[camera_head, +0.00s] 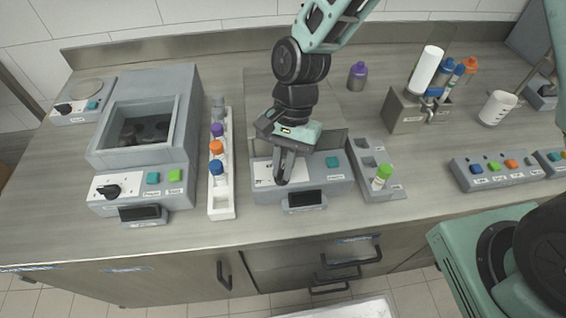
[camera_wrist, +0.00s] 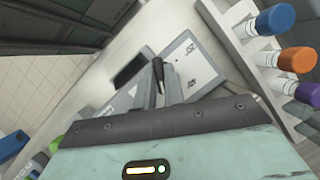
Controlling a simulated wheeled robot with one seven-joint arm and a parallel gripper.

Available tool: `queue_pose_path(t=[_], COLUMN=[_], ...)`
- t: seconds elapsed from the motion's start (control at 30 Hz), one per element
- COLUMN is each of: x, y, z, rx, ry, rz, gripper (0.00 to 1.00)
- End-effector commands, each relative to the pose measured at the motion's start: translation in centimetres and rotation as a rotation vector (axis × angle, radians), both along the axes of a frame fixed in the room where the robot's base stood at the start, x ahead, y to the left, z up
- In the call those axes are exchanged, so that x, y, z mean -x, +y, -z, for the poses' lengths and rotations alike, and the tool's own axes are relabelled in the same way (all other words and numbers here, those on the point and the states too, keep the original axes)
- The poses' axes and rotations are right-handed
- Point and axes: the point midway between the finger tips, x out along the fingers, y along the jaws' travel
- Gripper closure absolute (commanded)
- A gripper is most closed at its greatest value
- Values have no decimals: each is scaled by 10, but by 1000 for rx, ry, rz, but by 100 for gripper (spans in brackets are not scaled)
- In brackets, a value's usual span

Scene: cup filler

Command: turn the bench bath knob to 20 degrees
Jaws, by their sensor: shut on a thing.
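My gripper (camera_head: 281,181) points down at the front panel of the middle bench unit (camera_head: 325,185), and its fingers are closed together on a knob there. In the wrist view the fingertips (camera_wrist: 163,70) reach the white dial plate (camera_wrist: 200,62), which bears small printed marks. The middle unit has a teal button (camera_head: 332,162) and a dark display (camera_head: 304,199), which also shows in the wrist view (camera_wrist: 130,68).
Left of the unit stands a white rack (camera_head: 222,208) with capped tubes, then a grey bath-like unit (camera_head: 185,130) with its own black knob (camera_head: 108,191). Right of it is a grey holder (camera_head: 384,194) with a green-capped tube (camera_head: 382,177). The front bench strip is clear.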

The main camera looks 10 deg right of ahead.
Motion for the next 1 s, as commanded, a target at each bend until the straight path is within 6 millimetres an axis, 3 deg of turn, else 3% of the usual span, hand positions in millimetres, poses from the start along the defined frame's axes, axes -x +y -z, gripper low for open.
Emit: queue_pose_path(t=[0.37,1.0], x=[-1,-2], y=[1,5], z=[-2,-1], rx=[2,1], ry=[-1,-3], rz=[-198,-802], gripper=[100,100])
